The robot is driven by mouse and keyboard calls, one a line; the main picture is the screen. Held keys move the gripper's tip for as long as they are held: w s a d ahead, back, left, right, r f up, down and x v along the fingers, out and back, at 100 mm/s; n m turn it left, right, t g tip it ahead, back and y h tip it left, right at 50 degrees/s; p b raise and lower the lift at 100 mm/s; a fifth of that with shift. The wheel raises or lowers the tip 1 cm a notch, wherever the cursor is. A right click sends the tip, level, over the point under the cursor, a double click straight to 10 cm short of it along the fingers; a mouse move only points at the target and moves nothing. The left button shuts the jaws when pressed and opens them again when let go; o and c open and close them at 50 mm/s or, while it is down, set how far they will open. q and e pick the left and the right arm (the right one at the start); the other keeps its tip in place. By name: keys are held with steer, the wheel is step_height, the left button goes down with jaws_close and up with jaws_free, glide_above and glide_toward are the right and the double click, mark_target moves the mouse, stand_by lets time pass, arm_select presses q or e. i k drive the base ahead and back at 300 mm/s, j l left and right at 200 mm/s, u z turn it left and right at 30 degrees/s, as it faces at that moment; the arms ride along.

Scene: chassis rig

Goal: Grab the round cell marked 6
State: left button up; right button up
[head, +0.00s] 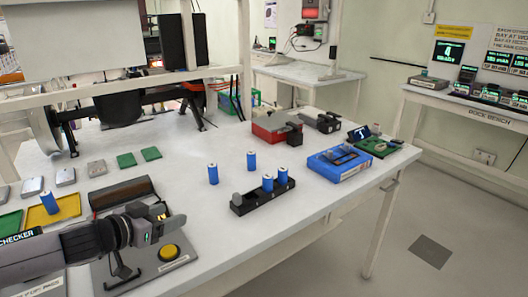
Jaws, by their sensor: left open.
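Several blue round cells with pale tops show in the head view; their numbers are too small to read, so I cannot tell which is marked 6. One cell (213,174) stands alone mid-table, and another cell (252,161) stands behind it to the right. Two cells (267,183) (282,176) stand in a black holder (249,203). A further cell (49,203) stands on a yellow tray (66,212) at the left. My left gripper (150,245) is open at the lower left, in front of the cells and apart from them. My right gripper is not in view.
A plate with a yellow button (169,252) lies beneath my left gripper. A dark block (121,193), green pads (126,160) and grey pieces (97,168) lie at the left. A blue box (338,165) and a red box (271,130) stand at the right. The table's front right is clear.

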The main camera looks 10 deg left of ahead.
mark_target(251, 155)
steer(key=i+l, duration=0.15)
steer(key=i, duration=0.2)
steer(key=i+l, duration=0.15)
steer(key=i, duration=0.2)
steer(key=i+l, duration=0.15)
steer(key=i, duration=0.25)
